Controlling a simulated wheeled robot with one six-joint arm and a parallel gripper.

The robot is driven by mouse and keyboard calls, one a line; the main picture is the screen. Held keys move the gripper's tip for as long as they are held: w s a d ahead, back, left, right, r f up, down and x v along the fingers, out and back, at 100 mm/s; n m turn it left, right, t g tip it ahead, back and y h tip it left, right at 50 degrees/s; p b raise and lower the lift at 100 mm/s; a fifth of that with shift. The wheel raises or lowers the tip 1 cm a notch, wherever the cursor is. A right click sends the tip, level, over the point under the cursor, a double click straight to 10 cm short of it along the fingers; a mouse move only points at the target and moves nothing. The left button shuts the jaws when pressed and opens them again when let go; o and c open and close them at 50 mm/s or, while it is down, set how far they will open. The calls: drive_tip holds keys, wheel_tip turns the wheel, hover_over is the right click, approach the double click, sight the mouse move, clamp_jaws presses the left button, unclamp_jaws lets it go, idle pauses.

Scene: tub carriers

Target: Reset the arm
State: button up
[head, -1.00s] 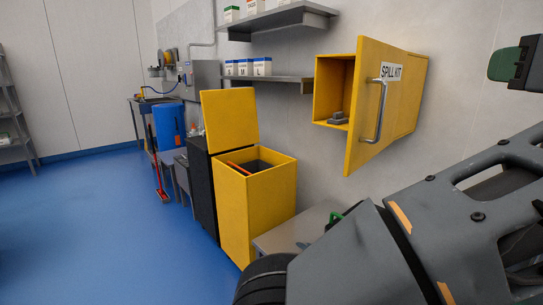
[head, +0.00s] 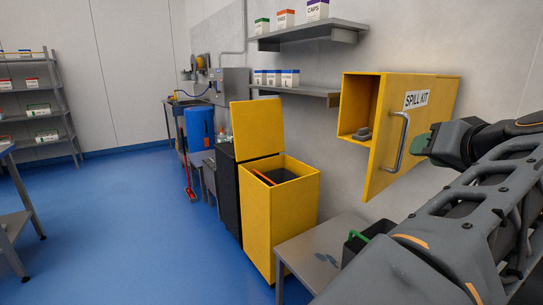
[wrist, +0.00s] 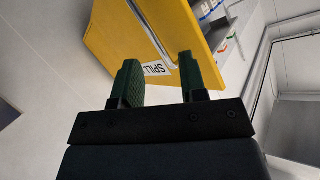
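My gripper (wrist: 162,82) shows in the wrist view with its two green fingers apart and nothing between them. In the head view my gripper (head: 422,145) is at the right, seen side-on, in front of the yellow spill kit cabinet (head: 440,98). The cabinet hangs on the wall with its door open, and a grey item (head: 361,134) lies inside it. In the wrist view the cabinet door (wrist: 130,30) and part of its label lie beyond the fingers. I cannot tell from the head view how far the gripper is from the door handle (head: 397,142).
A yellow bin (head: 295,205) with its lid up stands on the floor beside a low grey table (head: 322,250). Wall shelves (head: 310,34) hold boxes. A steel shelf rack (head: 65,110) and a table (head: 12,200) stand at the left. The blue floor (head: 120,220) between is clear.

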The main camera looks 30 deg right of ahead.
drive_tip(key=w+a+f+n+g+y+p, duration=0.3)
drive_tip(key=w+a+f+g+y+p, duration=0.35)
drive_tip(key=w+a, duration=0.8)
drive_tip(key=s+a+f+n+g+p, duration=0.1)
drive_tip(key=a+f+n+p, duration=0.2)
drive_tip(key=a+f+p, duration=0.2)
drive_tip(key=s+a+f+n+g+p, duration=0.1)
drive_tip(key=a+f+n+p, duration=0.3)
drive_tip(key=a, duration=0.7)
drive_tip(key=shift+s+a+f+p, duration=0.15)
drive_tip(key=shift+s+f+p, duration=0.4)
drive_tip(key=shift+s, duration=0.1)
drive_tip(key=shift+r+h, duration=0.1)
drive_tip(key=shift+h, duration=0.15)
